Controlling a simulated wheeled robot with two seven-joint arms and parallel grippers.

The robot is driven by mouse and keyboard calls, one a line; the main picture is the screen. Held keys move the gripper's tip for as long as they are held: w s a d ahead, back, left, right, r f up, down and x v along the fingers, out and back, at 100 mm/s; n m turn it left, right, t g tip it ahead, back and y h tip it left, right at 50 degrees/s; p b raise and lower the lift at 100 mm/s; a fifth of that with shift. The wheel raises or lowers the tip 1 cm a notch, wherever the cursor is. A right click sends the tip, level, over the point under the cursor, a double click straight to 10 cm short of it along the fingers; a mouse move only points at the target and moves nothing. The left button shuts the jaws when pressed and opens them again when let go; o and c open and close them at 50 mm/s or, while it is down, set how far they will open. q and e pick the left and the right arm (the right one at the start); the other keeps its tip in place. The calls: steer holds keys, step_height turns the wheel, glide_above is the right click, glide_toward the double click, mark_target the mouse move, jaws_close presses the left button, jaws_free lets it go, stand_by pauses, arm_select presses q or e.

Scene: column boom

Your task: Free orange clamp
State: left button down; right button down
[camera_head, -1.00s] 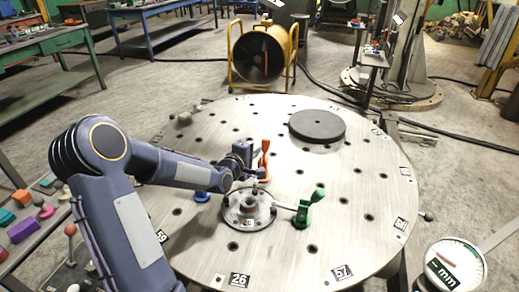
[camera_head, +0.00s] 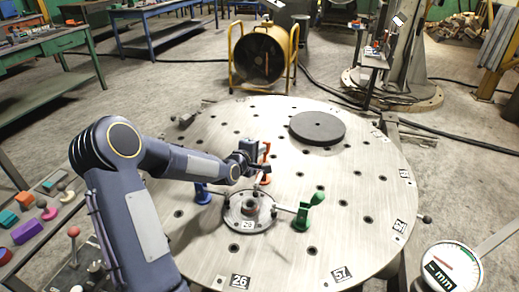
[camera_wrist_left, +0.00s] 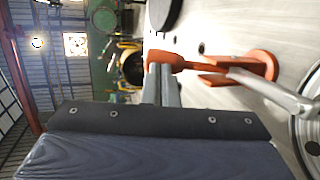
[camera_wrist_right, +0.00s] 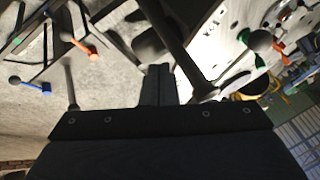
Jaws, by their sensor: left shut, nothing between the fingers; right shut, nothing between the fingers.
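The orange clamp (camera_head: 266,149) stands on the round plate behind the flanged disc (camera_head: 234,222); my left gripper partly hides it in the head view. In the left wrist view, the orange clamp (camera_wrist_left: 258,66) has its handle sticking out from its base, and its metal bar reaches toward the disc. My left gripper (camera_head: 262,168) is shut and empty beside the orange handle. Its fingertips (camera_wrist_left: 161,70) overlap the handle end in the left wrist view; I cannot tell whether they touch. My right gripper (camera_wrist_right: 158,72) is shut and empty, outside the head view.
A green clamp (camera_head: 303,220) stands right of the disc and a blue clamp (camera_head: 202,194) left of it. A dark round disc (camera_head: 317,126) lies at the back of the perforated plate (camera_head: 370,230). A dial gauge (camera_head: 452,268) is at the lower right.

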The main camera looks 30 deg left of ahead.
mark_target(265, 143)
arm_select(q)
steer(key=shift+w+a+r+g+p, duration=0.1)
steer(key=shift+w+r+g+p, duration=0.25)
steer(key=shift+p, duration=0.35)
steer(key=w+g+p, duration=0.1)
steer(key=p, duration=0.1)
steer(key=w+g+p, duration=0.1)
steer(key=g+p, duration=0.1)
steer(key=p, duration=0.1)
steer(key=w+g+h+p, duration=0.1)
steer(key=p, duration=0.2)
steer(key=shift+w+a+f+n+g, duration=0.15)
steer(key=shift+w+a+n+g, duration=0.1)
steer(key=shift+n+g, duration=0.1)
steer(key=shift+w+f+g+p, duration=0.1)
steer(key=shift+f+g+p, duration=0.15)
steer(key=shift+g, duration=0.25)
steer(key=shift+w+a+f+p, duration=0.2)
steer(key=shift+f+p, duration=0.15)
steer(key=shift+w+a+f, duration=0.1)
steer(key=shift+w+f, duration=0.05)
steer(key=shift+f, duration=0.05)
steer(key=shift+w+f+b, duration=0.35)
steer(key=shift+w+b, duration=0.1)
steer(key=shift+a, duration=0.1)
